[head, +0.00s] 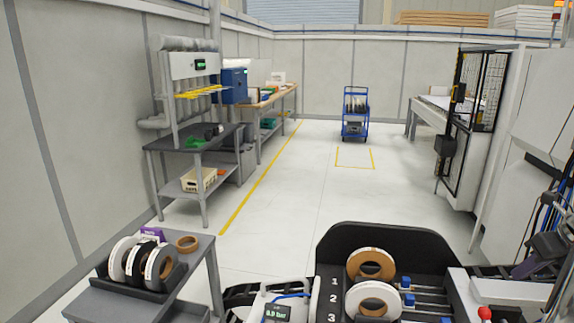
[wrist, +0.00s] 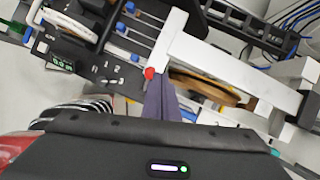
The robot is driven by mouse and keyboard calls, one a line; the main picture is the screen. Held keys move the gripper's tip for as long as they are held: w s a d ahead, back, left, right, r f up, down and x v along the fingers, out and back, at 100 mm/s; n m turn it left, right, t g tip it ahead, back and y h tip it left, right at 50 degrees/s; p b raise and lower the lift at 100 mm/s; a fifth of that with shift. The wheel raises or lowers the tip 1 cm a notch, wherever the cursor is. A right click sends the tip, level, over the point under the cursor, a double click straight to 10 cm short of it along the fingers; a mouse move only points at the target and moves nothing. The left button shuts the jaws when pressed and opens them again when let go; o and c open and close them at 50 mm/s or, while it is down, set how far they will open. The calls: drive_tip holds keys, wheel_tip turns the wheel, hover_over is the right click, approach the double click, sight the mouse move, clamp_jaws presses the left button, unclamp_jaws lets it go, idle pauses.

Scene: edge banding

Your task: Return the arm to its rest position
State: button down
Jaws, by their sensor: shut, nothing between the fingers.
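My gripper (wrist: 159,80) shows in the wrist view as grey-purple fingers, closed together, with nothing between them. Their tips overlap the machine's white bar and a red knob (wrist: 150,73) in the picture; I cannot tell whether they touch.
Two tape rolls (head: 371,264) stand in the numbered rack. A side table (head: 200,262) at lower left holds more rolls. A workbench (head: 160,142) stands by the left wall, and a blue trolley (head: 355,130) farther back. The middle floor is clear.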

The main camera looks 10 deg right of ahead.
drive_tip(key=s+a+f+n+g, duration=0.1)
drive_tip(key=s+a+f+n, duration=0.25)
drive_tip(key=n, duration=0.45)
drive_tip(key=s+a+r+n, duration=0.1)
drive_tip(key=a+n, duration=1.4)
drive_tip(key=a, duration=0.8)
drive_tip(key=s+a+r+n+t, duration=0.1)
drive_tip(key=a+n, duration=1.3)
drive_tip(key=a, duration=1)
drive_tip(key=shift+s+a+n+y, duration=0.25)
drive_tip(key=shift+a+n+y, duration=0.05)
drive_tip(key=shift+a+n, duration=0.1)
